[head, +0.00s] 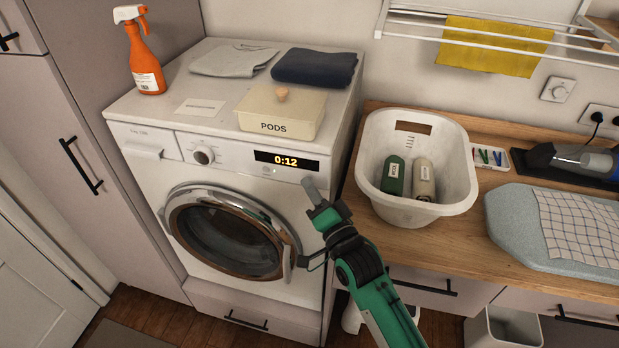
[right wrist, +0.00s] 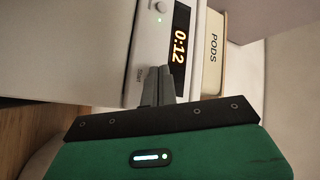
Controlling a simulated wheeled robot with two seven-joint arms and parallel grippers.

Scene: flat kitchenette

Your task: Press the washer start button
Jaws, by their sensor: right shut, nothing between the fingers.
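The white washer (head: 160,170) stands at the left with its round door closed. Its lit display (head: 287,161) reads 0:12 and also shows in the right wrist view (right wrist: 181,32). A small round button (head: 267,170) sits below the display's left end, with a small green light beside it; the button also shows at the top of the right wrist view (right wrist: 160,6). My right gripper (head: 309,186) is shut and empty, its tips at the panel near the display's right end. Contact is unclear. My left gripper is out of view.
A cream PODS box (head: 283,108), an orange spray bottle (head: 146,62) and folded cloths stand on the washer. A white basket (head: 390,205) with two bottles is on the wooden counter (head: 455,245) at right. A drying rack (head: 430,30) hangs above.

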